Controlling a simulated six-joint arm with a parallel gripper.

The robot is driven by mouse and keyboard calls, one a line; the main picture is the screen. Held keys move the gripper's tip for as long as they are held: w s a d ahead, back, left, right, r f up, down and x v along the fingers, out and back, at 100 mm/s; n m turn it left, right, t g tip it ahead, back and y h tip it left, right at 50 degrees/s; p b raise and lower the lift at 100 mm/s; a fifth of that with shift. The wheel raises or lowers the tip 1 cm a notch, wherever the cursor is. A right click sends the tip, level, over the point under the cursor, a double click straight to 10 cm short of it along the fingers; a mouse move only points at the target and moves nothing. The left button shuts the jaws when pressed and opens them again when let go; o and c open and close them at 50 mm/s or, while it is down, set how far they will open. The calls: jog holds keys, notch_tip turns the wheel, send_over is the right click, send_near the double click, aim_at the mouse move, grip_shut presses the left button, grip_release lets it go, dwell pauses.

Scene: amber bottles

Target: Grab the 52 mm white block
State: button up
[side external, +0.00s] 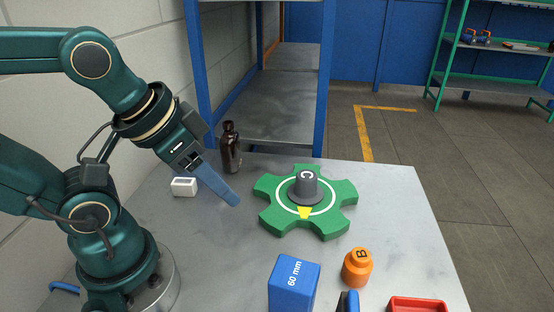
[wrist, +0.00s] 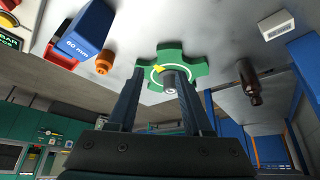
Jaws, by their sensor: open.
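A small white block-like object (side external: 183,187) lies on the table close to my arm, left of my gripper. A dark mark shows on its face; no 52 mm label is legible. In the wrist view it is at the upper right (wrist: 276,24), well outside my fingers. My gripper (side external: 237,203) is open, tilted down over the table between the white object and the green fixture. In the wrist view its two fingers (wrist: 159,78) stand apart, with the green fixture beyond them. Nothing is held.
A dark bottle (side external: 230,150) stands behind my gripper. The green lobed fixture (side external: 335,222) bears a grey knob (side external: 305,187) marked C. In front are a blue 60 mm block (side external: 293,287), an orange weight (side external: 357,268) marked B and a red tray (side external: 418,304). The left-centre table is clear.

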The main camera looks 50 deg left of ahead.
jog(key=o, duration=0.4)
jog(key=shift+c, duration=0.2)
